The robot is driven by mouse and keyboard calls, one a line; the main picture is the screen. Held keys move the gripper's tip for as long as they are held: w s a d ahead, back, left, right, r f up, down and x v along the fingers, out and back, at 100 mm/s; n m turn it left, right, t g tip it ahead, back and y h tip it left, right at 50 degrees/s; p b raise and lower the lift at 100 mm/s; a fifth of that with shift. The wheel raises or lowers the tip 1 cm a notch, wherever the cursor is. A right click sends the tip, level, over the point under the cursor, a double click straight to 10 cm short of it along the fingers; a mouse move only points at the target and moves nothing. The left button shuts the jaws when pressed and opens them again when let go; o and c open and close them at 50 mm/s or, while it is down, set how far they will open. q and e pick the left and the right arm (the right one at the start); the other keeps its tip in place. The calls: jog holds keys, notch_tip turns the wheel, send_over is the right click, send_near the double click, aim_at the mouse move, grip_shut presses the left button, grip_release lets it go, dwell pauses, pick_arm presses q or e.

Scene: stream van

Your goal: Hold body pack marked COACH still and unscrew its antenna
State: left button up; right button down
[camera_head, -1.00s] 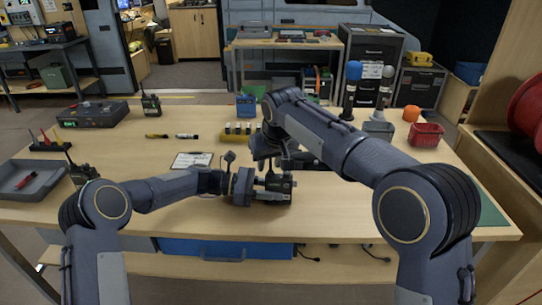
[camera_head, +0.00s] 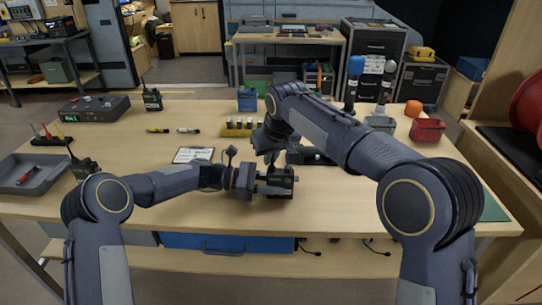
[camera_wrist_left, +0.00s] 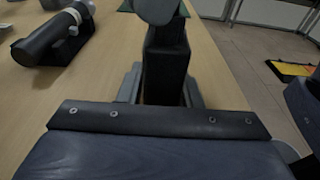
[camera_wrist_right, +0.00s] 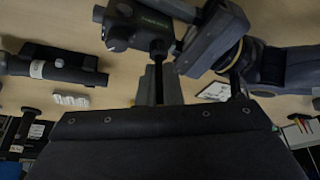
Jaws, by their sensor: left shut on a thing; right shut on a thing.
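The dark body pack (camera_head: 281,181) is held just above or on the table at centre; I cannot tell which. My left gripper (camera_head: 262,187) is shut on it from the left. In the left wrist view a dark block (camera_wrist_left: 166,62) sits between the fingers. In the right wrist view the pack (camera_wrist_right: 136,27) shows a small green-lettered display; no COACH mark is readable. Its thin dark antenna (camera_wrist_right: 158,73) runs from the pack into my right gripper (camera_wrist_right: 159,92), which is shut on it. In the head view my right gripper (camera_head: 271,157) is partly hidden by its arm.
A dark device (camera_head: 312,157) lies close behind the pack, right of the right gripper. A clipboard (camera_head: 193,155) and a yellow rack (camera_head: 240,131) are behind. A grey tray (camera_head: 40,178) and another radio (camera_head: 84,168) stand left. The front table strip is clear.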

jog(key=n+g+y, duration=0.1)
jog(key=n, duration=0.2)
jog(key=shift+s, duration=0.15)
jog(key=shift+f+n, duration=0.1)
jog(key=shift+n, duration=0.2)
jog(key=n+g+y, duration=0.1)
jog(key=n, duration=0.2)
jog(key=shift+s+a+n, duration=0.1)
jog(key=shift+a+n, duration=0.05)
jog(key=shift+n, duration=0.15)
jog(key=shift+n+g, duration=0.3)
jog(key=shift+n, duration=0.2)
jog(key=n+g, duration=0.1)
jog(key=n, duration=0.2)
jog(key=shift+s, duration=0.15)
